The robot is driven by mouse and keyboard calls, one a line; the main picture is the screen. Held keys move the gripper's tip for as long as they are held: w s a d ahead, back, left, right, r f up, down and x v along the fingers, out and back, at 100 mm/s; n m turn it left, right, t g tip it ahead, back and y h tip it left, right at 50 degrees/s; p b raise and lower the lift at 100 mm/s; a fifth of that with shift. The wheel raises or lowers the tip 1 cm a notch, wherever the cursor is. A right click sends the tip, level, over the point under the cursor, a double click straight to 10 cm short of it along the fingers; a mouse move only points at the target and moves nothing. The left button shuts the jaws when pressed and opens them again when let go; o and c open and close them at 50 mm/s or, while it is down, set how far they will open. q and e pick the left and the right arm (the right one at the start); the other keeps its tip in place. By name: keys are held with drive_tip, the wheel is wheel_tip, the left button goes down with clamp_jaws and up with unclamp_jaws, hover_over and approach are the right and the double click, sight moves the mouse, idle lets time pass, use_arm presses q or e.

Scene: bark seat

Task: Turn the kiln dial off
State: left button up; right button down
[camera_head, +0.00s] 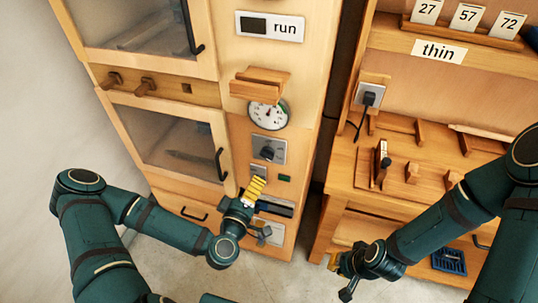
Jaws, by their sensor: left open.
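The kiln cabinet (231,50) is pale wood with two glass-fronted doors. On its right-hand panel, a dark knob (267,153) sits on a silver plate below a round white gauge (268,115); the knob looks like the dial, and its exact setting is too small to read. My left gripper (268,194) is open, just below the knob and in front of the lower panel, with yellow finger parts showing. It looks apart from the knob. My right gripper (336,266) hangs low in front of the workbench, away from the kiln; its finger opening is unclear.
A "run" sign (270,27) is above the gauge, and a wooden ledge (260,83) juts out between them. Door handles (220,163) stick out at left. The workbench (345,190) at right holds small wooden pieces. A blue crate (449,261) is low at right.

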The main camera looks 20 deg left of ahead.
sight(264, 157)
use_arm(q)
drive_tip(key=w+b, duration=0.3)
drive_tip(key=w, duration=0.1)
drive_tip(key=w+b, duration=0.2)
drive_tip(key=w, duration=0.2)
drive_tip(key=w+b, duration=0.3)
drive_tip(key=w, duration=0.1)
drive_tip(key=shift+w+d+b, duration=0.3)
drive_tip(key=shift+w+b, duration=0.05)
drive_tip(key=c, duration=1.2)
